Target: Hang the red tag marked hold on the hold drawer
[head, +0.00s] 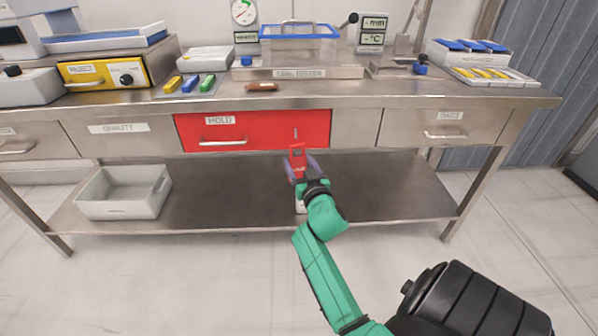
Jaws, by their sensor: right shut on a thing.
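The hold drawer (255,131) is red, labelled HOLD, and shut under the bench top. It has a metal handle (222,142) and a small thin upright mark, perhaps a hook (295,133), near its right side. My right gripper (299,166) is shut on the red tag (297,152), just below and in front of the drawer's lower edge. The tag stands roughly upright, its top a little below the hook-like mark in the picture. I cannot tell how far it is from the drawer front. Any writing on the tag is too small to read. My left gripper is out of view.
The bench top (400,97) carries a tester with a blue-rimmed tank (298,48), coloured blocks (189,83) and a dark red-brown item (262,87). A grey bin (125,195) stands on the lower shelf (230,190). The floor in front is clear.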

